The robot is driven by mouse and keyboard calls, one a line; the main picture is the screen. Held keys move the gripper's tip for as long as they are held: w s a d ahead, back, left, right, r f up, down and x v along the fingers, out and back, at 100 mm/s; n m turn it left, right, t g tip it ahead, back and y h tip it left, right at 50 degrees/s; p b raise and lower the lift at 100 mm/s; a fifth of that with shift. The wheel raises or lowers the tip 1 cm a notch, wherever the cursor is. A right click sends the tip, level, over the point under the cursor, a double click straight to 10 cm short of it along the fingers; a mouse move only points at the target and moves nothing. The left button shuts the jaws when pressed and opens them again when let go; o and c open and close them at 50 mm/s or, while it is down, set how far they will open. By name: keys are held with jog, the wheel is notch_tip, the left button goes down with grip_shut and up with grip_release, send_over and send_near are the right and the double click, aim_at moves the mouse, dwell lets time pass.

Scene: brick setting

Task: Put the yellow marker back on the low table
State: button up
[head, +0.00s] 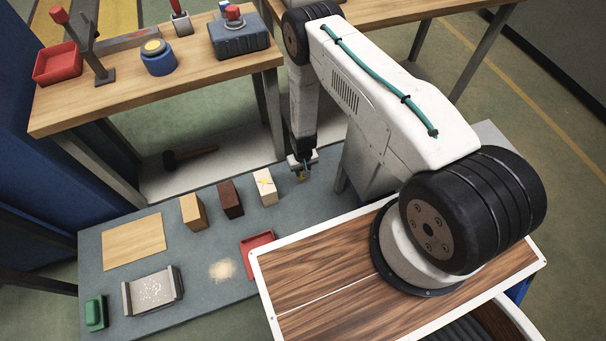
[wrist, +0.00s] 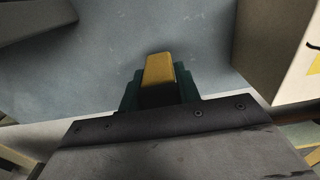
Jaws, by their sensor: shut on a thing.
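My gripper (head: 302,173) hangs over the right back part of the low grey-blue table (head: 205,243). Its jaws are shut on the yellow marker (wrist: 159,68), which shows as a yellow end between the dark green fingertips in the wrist view. In the head view the marker (head: 302,176) is a small yellow spot under the jaws. Whether its lower end touches the table, I cannot tell. The table top also fills the middle of the wrist view (wrist: 150,25).
A cream block (head: 265,187) with a yellow mark stands just left of my gripper. Brown (head: 230,199) and tan (head: 193,212) blocks stand further left. A red tray (head: 258,252), a pale powder patch (head: 222,269), a wooden board (head: 133,241), a metal holder (head: 152,293) and a green item (head: 96,313) lie nearer.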

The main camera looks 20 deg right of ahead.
jog(key=shift+w+f, duration=0.1)
jog(key=shift+f, duration=1.65)
jog(key=o, duration=0.8)
jog(key=shift+f, duration=0.1)
